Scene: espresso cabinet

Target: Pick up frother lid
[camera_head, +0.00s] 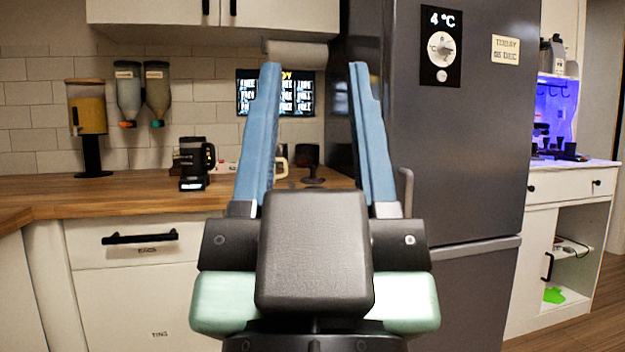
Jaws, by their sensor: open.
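My gripper (314,68) fills the middle of the view, its two blue fingers pointing up and wide apart, with nothing between them. I cannot make out a frother lid in this view. The espresso cabinet (572,180) stands at the far right, beyond the fridge, well away from my gripper. Small dark cup-like items (570,150) stand on its top under a blue-lit niche (556,105). They are too small to tell apart.
The grey fridge (460,150) stands between my gripper and the cabinet. A wooden counter (130,193) runs along the left, with a black appliance (194,165) and a dispenser (88,108). A green patch (554,295) lies on the cabinet's low shelf. Some floor (575,330) shows at lower right.

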